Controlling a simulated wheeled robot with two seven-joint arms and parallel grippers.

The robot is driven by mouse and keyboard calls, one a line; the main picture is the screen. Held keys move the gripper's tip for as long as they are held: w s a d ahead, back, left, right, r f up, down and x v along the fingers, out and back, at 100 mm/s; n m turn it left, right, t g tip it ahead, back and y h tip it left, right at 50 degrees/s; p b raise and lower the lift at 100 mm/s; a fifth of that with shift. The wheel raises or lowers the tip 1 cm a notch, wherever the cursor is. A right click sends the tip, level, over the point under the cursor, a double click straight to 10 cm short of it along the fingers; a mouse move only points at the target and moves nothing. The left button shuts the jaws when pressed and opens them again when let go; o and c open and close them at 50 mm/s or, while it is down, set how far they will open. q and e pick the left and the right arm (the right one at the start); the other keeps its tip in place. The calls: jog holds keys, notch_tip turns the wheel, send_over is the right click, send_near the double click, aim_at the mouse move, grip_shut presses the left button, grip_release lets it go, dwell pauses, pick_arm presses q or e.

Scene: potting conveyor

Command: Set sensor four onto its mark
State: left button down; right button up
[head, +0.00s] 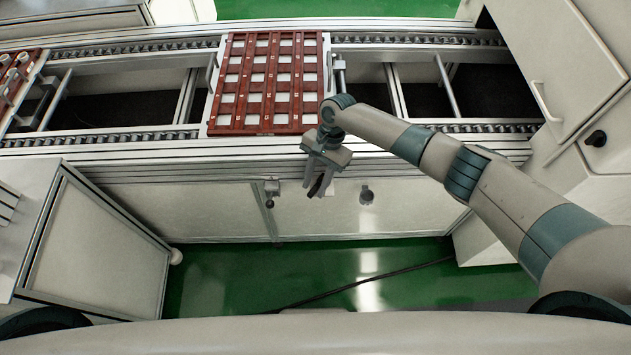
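A red-brown gridded tray (231,107) lies on a white carrier on the conveyor. It has rows of pale square openings and small white marks too small to read. I cannot pick out sensor four or its mark. My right gripper (317,187) hangs in front of the conveyor's near edge, just below and to the right of the tray's near right corner. Its fingers point down, look apart, and show nothing between them. My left gripper is not in view.
Another red-brown tray (7,98) with white cylindrical pieces sits at the far left of the conveyor (120,143). A white cabinet (565,70) with a handle stands at the right. A white-panelled unit (95,250) stands at the lower left. Green floor lies between.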

jog(key=shift+c, duration=0.7)
grip_shut()
jog(key=shift+n, duration=0.3)
jog(key=n, duration=0.1)
jog(key=n+h, duration=0.1)
jog(key=d+n, duration=0.1)
jog(key=shift+s+n+g, duration=0.3)
jog(key=shift+n+g, duration=0.1)
jog(key=shift+d+n+h, duration=0.25)
jog(key=shift+n+h, duration=0.15)
jog(key=shift+n, duration=0.4)
jog(key=shift+d+n+h, duration=0.2)
jog(key=shift+n+h, duration=0.2)
jog(key=shift+n, duration=0.4)
jog(key=shift+o, duration=0.7)
grip_release()
